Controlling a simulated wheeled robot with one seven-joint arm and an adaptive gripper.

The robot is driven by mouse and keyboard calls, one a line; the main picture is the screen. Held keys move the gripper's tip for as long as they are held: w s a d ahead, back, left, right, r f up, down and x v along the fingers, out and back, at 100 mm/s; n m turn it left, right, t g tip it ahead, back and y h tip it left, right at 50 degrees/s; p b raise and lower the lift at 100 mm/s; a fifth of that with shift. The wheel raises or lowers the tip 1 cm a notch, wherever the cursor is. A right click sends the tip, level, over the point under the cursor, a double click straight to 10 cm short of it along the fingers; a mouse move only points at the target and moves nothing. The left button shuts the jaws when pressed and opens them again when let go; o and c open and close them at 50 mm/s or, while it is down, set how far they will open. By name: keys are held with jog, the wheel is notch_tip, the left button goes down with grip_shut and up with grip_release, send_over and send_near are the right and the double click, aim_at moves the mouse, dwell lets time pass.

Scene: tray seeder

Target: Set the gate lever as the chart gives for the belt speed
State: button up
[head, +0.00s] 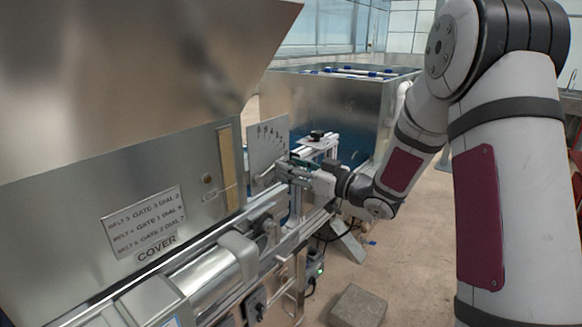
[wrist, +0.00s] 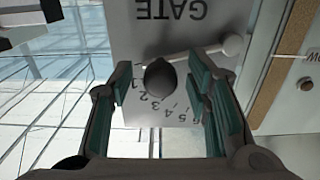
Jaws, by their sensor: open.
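The gate plate (wrist: 195,15) fills the upper middle of the wrist view, with "GATE" and a numbered scale upside down. A dark round knob (wrist: 160,78) stands in front of it, between my open fingers (wrist: 160,82) with a gap on each side. A pale rod with a rounded end (wrist: 232,45) runs to the right from behind the knob. The number the lever points at cannot be told. In the head view the gate plate (head: 266,142) stands upright, with my gripper (head: 283,168) at its lower right. The chart (head: 145,222) lists belt, gate and dial rows; its digits are blurred.
A large metal hopper (head: 110,90) rises at left. A roller or cylinder (head: 205,282) and rails lie below the chart. A metal bin (head: 325,110) stands behind the gate plate. A grey block (head: 358,305) lies on the floor, which is otherwise fairly clear at right.

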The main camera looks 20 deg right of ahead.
jog(key=shift+w+a, duration=0.2)
jog(key=shift+w, duration=0.05)
grip_shut()
jog(key=shift+s+a+r+n, duration=0.2)
jog(key=shift+r+n, duration=0.25)
jog(key=shift+n, duration=0.3)
jog(key=shift+s+a+r+n, duration=0.15)
jog(key=shift+r+n, duration=0.3)
jog(key=shift+n, duration=0.25)
jog(key=shift+s+a+r+n, duration=0.1)
jog(key=shift+a+r+n, duration=0.1)
jog(key=shift+r+n, duration=0.4)
jog(key=shift+f, duration=0.15)
grip_release()
